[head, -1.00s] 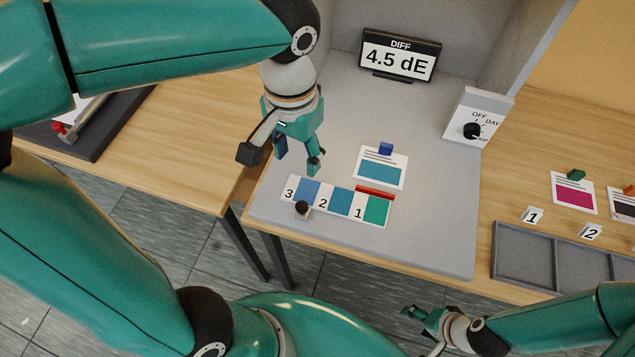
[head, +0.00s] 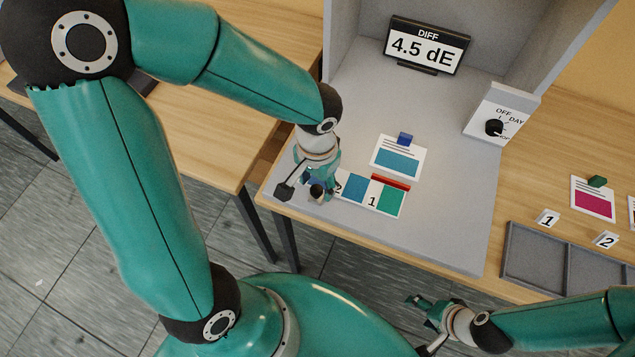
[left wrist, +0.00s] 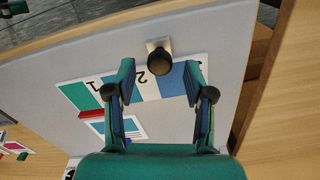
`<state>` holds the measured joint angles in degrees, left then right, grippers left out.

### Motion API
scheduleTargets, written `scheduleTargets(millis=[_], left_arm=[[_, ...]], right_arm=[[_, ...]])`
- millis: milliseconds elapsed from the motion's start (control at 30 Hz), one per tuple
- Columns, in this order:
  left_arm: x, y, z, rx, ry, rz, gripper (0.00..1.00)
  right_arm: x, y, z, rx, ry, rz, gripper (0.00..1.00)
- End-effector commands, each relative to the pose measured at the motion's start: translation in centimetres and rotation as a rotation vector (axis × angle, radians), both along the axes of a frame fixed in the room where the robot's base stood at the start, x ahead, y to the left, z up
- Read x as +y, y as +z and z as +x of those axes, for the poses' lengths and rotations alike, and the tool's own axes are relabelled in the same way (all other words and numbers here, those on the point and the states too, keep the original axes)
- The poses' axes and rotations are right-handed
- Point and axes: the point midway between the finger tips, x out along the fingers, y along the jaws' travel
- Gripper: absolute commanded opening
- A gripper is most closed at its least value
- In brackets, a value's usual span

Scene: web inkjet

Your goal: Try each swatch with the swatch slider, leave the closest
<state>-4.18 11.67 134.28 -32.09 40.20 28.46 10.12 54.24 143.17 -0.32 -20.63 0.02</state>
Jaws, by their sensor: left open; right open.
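The swatch slider (head: 385,199) is a white strip with numbered green and blue patches, lying on the grey booth floor. Its dark knob (head: 317,192) stands on a light base at the strip's left, near edge. A red bar (head: 391,182) lies beside the green patch 1. A print card (head: 398,155) with a blue patch lies just behind the strip. My left gripper (left wrist: 159,80) is open above the strip's left end, hiding much of patch 3 in the head view. In the left wrist view the knob (left wrist: 160,60) shows between and just beyond the fingertips. My right gripper (head: 422,303) is open and empty, low and away from the strip.
A display (head: 428,46) at the back reads DIFF 4.5 dE. A light switch box (head: 499,116) stands at the booth's right edge. A grey compartment tray (head: 540,262), number tags and a magenta card (head: 592,198) are on the right table. Bare booth floor lies right of the strip.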

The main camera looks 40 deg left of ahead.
Motion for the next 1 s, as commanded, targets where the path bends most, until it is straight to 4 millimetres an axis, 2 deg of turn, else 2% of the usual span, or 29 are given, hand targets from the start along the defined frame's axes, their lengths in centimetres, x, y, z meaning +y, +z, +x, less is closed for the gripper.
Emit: scheduleTargets(millis=[133, 433, 733, 767, 1000], left_arm=[[-0.03, -0.96, -0.05, 0.002, 0.001, -0.001, 0.53], [-0.05, -1.07, 0.01, -0.001, 0.0, -0.001, 0.53], [-0.06, -1.04, 0.02, -0.001, -0.001, -0.001, 0.03], [-0.06, -1.04, 0.02, -0.001, -0.001, -0.001, 0.0], [-0.07, -1.03, 0.03, -0.001, -0.001, -0.001, 0.0]], right_arm=[[0.0, -0.06, 0.0, 0.0, 0.0, 0.0, 0.65], [0.0, -0.06, 0.0, 0.0, 0.0, 0.0, 0.65], [0.0, -0.06, 0.0, 0.0, 0.0, 0.0, 0.65], [0.0, -0.06, 0.0, 0.0, 0.0, 0.0, 0.65], [0.0, -0.07, 0.0, 0.0, 0.0, 0.0, 0.65]])
